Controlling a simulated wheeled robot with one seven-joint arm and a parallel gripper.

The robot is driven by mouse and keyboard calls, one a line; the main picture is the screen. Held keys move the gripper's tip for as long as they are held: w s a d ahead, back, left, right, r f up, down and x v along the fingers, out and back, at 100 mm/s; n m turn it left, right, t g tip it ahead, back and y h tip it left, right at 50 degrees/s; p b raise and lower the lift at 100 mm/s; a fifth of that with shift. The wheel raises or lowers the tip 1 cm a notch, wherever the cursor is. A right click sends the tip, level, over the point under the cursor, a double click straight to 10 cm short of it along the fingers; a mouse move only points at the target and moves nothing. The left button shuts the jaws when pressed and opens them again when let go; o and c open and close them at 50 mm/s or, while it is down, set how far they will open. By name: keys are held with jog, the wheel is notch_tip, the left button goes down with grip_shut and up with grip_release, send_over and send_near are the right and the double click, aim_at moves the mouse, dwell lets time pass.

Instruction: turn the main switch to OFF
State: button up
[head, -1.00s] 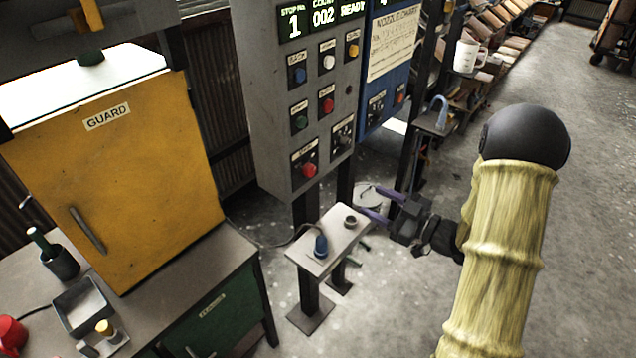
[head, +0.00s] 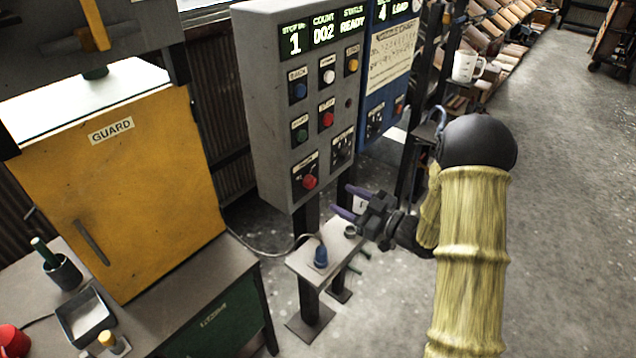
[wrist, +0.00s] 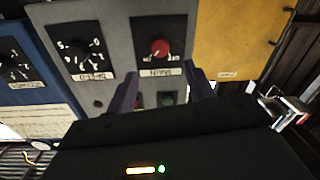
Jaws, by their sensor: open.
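The main switch (head: 309,181) is a red knob on a black plate at the bottom of the grey control panel (head: 262,130). In the wrist view the picture is upside down, and the red knob (wrist: 160,47) sits upper middle with its label beside it. Its exact pointing is too small to tell. My gripper (head: 345,201) is open and empty, to the right of the switch and slightly below it, apart from it. In the wrist view its two purple fingers (wrist: 163,86) point toward the panel, either side of the line to the switch.
A speed dial (head: 342,148) sits beside the switch, with several buttons above. A small stand (head: 296,262) with a blue-handled item (head: 320,253) is below. A blue panel (head: 377,90) stands right, and a yellow guard door (head: 120,200) left. Open floor lies right.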

aim_at(313, 183)
jog(key=p+x, duration=0.2)
jog(key=x, duration=0.7)
jog(key=c, duration=1)
jog(key=shift+o, duration=0.2)
